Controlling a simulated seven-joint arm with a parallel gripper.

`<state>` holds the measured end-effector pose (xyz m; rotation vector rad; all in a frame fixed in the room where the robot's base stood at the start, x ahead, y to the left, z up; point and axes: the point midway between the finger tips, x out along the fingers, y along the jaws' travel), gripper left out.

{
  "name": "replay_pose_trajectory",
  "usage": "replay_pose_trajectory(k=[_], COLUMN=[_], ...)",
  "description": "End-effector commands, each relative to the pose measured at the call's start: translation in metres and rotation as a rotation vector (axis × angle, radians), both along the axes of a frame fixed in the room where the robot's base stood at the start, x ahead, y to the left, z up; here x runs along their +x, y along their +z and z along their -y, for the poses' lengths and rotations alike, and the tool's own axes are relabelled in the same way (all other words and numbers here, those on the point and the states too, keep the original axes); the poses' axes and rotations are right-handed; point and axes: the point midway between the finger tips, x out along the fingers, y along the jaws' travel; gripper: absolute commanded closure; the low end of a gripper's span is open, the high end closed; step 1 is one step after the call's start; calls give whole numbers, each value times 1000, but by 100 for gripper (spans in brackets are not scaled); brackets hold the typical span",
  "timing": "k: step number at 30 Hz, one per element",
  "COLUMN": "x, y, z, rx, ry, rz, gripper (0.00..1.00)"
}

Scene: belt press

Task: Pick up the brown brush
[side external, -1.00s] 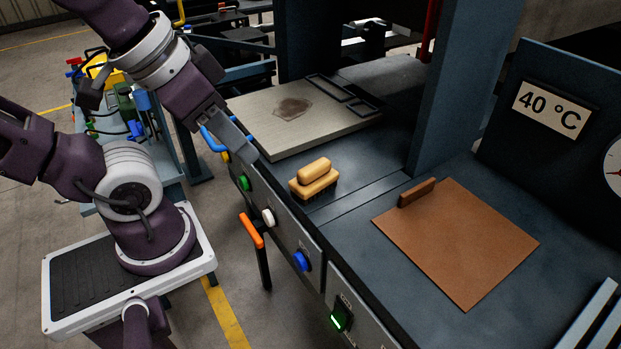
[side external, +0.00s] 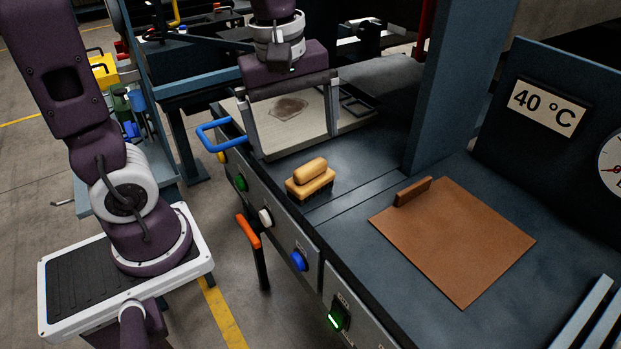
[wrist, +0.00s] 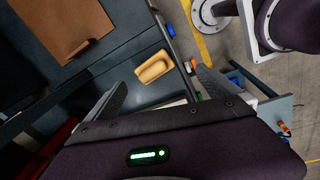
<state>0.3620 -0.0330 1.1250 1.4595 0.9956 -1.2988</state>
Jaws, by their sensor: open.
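The brush (side external: 311,172), light tan with a rounded grip on top and dark bristles below, rests on the dark press bed. It also shows in the wrist view (wrist: 153,67), just beyond my fingertips. My gripper (side external: 297,146) is open and empty, with its fingers spread wide and pointing down. In the side view it hangs behind the brush, over the near part of the pale plate, apart from the brush. In the wrist view my gripper (wrist: 160,80) has one finger on each side, with the brush roughly ahead of the gap.
A pale plate (side external: 287,135) with a dark stain lies behind my gripper. A brown sheet (side external: 455,245) with a dark brown strip lies at the right. A blue column (side external: 450,100) rises behind. A blue handle (side external: 213,127) and an orange lever (side external: 249,231) stick out along the front edge.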

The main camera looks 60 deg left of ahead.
Motion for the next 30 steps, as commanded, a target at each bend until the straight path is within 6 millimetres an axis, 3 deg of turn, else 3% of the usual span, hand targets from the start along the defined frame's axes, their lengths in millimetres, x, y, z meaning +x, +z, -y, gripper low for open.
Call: replay_pose_trajectory(k=[3,6,18,26,30], x=[23,30,34,34,34], y=[-24,-34,-98,-104,-103], z=[-5,-7,-7,-7,-7], rx=[-20,-21,-21,-23,-23], ry=[293,409,426,424,424], rz=[-89,-117,-123,-118,-118], gripper=[0,0,0,0,24])
